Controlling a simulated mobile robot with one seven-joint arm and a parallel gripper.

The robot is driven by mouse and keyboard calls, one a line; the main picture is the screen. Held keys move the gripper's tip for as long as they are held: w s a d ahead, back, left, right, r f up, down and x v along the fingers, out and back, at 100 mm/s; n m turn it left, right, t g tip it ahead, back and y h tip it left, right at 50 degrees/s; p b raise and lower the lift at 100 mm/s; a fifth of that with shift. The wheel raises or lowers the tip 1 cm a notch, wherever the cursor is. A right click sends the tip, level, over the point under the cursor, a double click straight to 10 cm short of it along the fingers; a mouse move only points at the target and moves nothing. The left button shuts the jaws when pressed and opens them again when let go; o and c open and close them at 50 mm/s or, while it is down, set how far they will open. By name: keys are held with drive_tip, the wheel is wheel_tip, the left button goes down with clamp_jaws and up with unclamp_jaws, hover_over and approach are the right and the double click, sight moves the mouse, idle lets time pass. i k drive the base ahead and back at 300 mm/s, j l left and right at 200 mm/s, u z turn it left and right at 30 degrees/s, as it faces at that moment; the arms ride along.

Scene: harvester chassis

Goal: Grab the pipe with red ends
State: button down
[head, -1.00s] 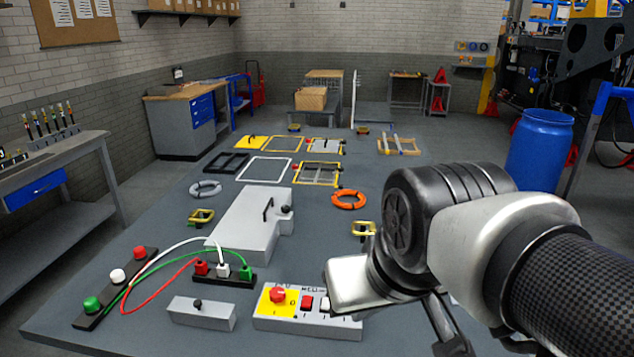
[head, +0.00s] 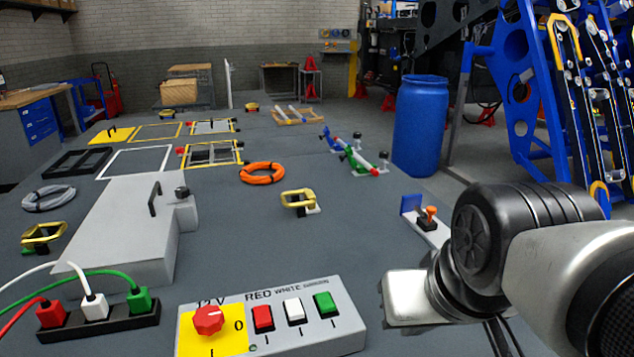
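A small green pipe (head: 358,161) with red ends lies on a rack on the grey surface, right of centre. Blue pieces (head: 357,135) lie close beside it; it is small, so fine detail is unclear. My arm comes in from the lower right. My gripper (head: 500,341) points down at the bottom edge, mostly cut off, well in front of and to the right of the pipe. Its fingertips are out of the picture, so I cannot see whether it is open or holding anything.
A control box (head: 272,322) with a red knob and coloured switches lies in front. A grey box (head: 125,215) stands left. An orange cable coil (head: 262,173) and yellow handle (head: 299,201) lie mid-surface. A blue barrel (head: 421,125) stands behind the pipe.

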sight(370, 168)
drive_tip(key=k, duration=0.75)
drive_tip(key=k+u, duration=0.15)
drive_tip(key=u, duration=0.2)
drive_tip(key=k+j+u, duration=0.1)
drive_tip(key=u, duration=0.25)
drive_tip(key=k+j+u, duration=0.1)
drive_tip(key=k+u, duration=0.25)
drive_tip(key=i+l+u, duration=0.2)
drive_tip(key=l, duration=0.2)
drive_tip(key=l+u, duration=0.25)
drive_tip(key=l, duration=2.4)
drive_tip(key=i+l, duration=0.1)
drive_tip(key=l, duration=2.15)
